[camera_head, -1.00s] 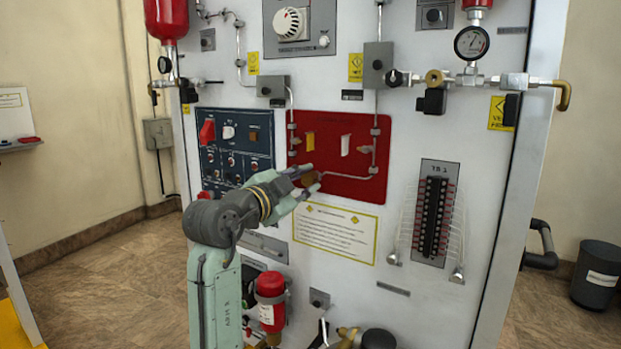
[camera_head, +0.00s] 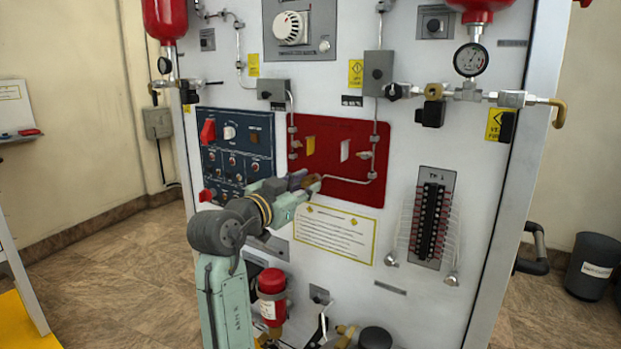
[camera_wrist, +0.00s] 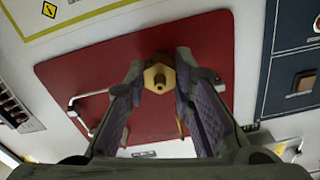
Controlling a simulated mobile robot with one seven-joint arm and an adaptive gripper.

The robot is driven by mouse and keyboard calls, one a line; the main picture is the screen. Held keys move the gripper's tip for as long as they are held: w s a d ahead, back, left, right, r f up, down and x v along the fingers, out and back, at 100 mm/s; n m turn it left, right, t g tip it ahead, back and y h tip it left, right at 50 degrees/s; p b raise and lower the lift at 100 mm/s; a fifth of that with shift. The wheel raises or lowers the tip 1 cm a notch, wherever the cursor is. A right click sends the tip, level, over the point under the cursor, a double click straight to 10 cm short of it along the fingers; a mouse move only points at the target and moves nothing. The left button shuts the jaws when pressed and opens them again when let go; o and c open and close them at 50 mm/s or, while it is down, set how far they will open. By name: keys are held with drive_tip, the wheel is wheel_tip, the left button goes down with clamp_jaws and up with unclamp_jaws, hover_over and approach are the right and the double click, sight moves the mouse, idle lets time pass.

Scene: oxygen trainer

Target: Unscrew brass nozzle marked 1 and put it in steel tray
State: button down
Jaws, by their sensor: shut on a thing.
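A brass hex nozzle (camera_wrist: 159,77) shows in the wrist view with its round bore facing the camera, in front of the red panel (camera_wrist: 215,45). My gripper (camera_wrist: 160,72) has its fingertips closed on its two sides. In the head view my gripper (camera_head: 312,183) is at the lower part of the red panel (camera_head: 335,135), and its fingers mostly hide the nozzle. No number mark is legible, and I cannot tell whether the thread is still engaged. I cannot make out a steel tray in either view.
Thin metal pipes (camera_head: 375,155) and valves run over the red panel. A blue switch panel (camera_head: 236,140) is to the left, a terminal strip (camera_head: 431,220) to the right. A red-capped cylinder (camera_head: 271,290) and brass fittings (camera_head: 345,332) are below my arm.

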drive_tip(key=shift+r, duration=0.15)
drive_tip(key=shift+d+r+n+p, duration=0.1)
drive_tip(key=shift+r+n+p, duration=0.05)
drive_tip(key=shift+n+p, duration=0.35)
drive_tip(key=c, duration=1.4)
unclamp_jaws()
drive_tip(key=shift+f, duration=0.2)
drive_tip(key=shift+o, duration=0.2)
